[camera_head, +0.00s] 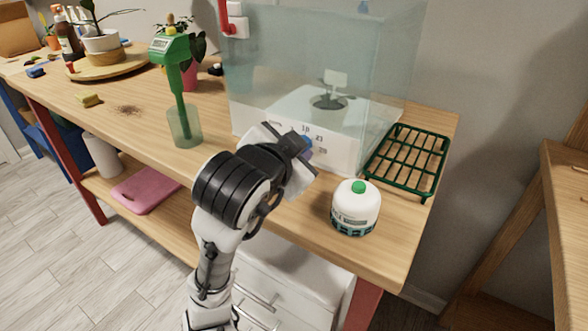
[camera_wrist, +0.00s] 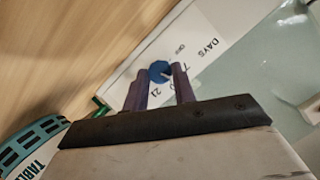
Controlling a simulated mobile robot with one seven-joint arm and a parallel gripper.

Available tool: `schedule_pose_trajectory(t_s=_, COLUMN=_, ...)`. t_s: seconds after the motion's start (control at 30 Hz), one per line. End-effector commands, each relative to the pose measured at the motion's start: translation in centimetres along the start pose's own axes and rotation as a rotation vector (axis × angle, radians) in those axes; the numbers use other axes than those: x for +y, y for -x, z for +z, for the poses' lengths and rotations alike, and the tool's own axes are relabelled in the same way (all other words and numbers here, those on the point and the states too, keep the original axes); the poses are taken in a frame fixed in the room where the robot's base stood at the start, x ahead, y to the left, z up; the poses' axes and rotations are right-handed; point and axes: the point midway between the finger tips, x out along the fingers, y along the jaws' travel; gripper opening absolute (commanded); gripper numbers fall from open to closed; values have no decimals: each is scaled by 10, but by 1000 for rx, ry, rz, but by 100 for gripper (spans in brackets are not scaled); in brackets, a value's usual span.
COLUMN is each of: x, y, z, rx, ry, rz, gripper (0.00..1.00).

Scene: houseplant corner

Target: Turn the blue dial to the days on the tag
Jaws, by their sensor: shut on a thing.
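The blue dial (camera_wrist: 157,71) is on the white front panel (camera_wrist: 207,38) of a clear glass case. In the wrist view it sits between my gripper's two purple-grey fingers (camera_wrist: 160,82), which are shut on it. DAYS, OFF and 21 can be read around it; other marks are partly covered by the fingers. A light pointer mark shows on the dial, but its exact setting is unclear. In the head view my gripper (camera_head: 303,147) hides most of the dial. A small white tag (camera_head: 336,78) stands inside the case; its writing is too small to read.
A white bottle with a green cap (camera_head: 356,205) stands right of my gripper, near the table's front edge. A green wire rack (camera_head: 408,160) lies beside the case. A green probe in a clear cup (camera_head: 185,128) stands left. Bare wood lies between cup and front edge.

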Motion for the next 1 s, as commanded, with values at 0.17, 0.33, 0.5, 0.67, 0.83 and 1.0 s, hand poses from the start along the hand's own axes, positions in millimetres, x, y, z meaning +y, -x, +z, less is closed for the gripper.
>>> schedule_pose_trajectory(t_s=0.17, x=5, y=-2, z=4, rx=-2, ry=-154, rz=-71, gripper=4)
schedule_pose_trajectory(t_s=0.33, x=5, y=-2, z=4, rx=-6, ry=-281, rz=-128, gripper=4)
schedule_pose_trajectory(t_s=0.5, x=6, y=-2, z=3, rx=-10, ry=-384, rz=-173, gripper=4)
schedule_pose_trajectory(t_s=0.67, x=6, y=-1, z=2, rx=-12, ry=-450, rz=-204, gripper=4)
schedule_pose_trajectory(t_s=0.83, x=6, y=-1, z=1, rx=-12, ry=-492, rz=-222, gripper=4)
schedule_pose_trajectory(t_s=1.0, x=5, y=-1, z=1, rx=-13, ry=-509, rz=-229, gripper=4)
